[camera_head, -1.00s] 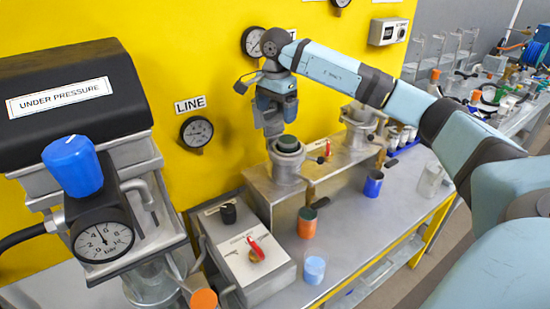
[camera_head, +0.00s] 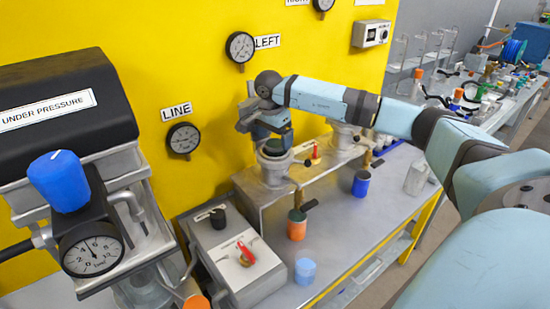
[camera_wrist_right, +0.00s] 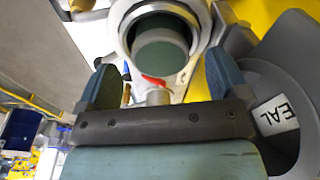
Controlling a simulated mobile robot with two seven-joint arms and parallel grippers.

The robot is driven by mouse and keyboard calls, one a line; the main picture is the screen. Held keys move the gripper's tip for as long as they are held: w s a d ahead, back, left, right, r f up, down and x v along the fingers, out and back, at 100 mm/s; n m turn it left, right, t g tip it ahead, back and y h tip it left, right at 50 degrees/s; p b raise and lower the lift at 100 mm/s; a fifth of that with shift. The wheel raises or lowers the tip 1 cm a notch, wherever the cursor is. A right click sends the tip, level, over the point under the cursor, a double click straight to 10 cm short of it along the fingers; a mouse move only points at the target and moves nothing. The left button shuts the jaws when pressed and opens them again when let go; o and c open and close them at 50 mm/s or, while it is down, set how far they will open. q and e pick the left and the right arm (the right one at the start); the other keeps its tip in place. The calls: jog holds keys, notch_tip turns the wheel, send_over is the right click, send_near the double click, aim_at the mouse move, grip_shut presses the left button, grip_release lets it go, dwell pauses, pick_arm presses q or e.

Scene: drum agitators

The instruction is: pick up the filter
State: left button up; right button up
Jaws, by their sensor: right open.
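The filter looks like a dark green cylinder (camera_head: 272,148) seated in the round metal housing (camera_head: 274,170) on the raised metal stand, nearest the yellow panel. In the right wrist view, its grey-green top (camera_wrist_right: 162,50) sits inside the light housing ring. My right gripper (camera_head: 268,132) is close above the housing, partly covering the filter in the head view. In the wrist view, the two blue-padded fingers (camera_wrist_right: 165,80) are spread apart with nothing between them. I cannot tell whether they touch the filter. My left gripper is not in view.
A second housing (camera_head: 345,132) stands right of this one. A red-handled valve (camera_head: 315,153) sits between them. An orange cup (camera_head: 297,225) and blue cups (camera_head: 361,183) stand on the grey bench. A control box (camera_head: 238,262) with a red switch is in front. Gauges line the yellow wall.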

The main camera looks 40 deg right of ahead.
jog(key=shift+d+f, duration=0.2)
jog(key=shift+f, duration=0.95)
jog(key=c, duration=1.2)
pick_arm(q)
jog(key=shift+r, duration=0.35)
pick_arm(e)
jog(key=shift+c, duration=0.2)
jog(key=shift+r, duration=0.15)
jog(key=shift+r, duration=0.55)
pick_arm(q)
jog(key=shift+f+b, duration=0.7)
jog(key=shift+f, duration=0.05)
pick_arm(e)
notch_tip(320, 180, up, 19)
jog(key=shift+f, duration=0.15)
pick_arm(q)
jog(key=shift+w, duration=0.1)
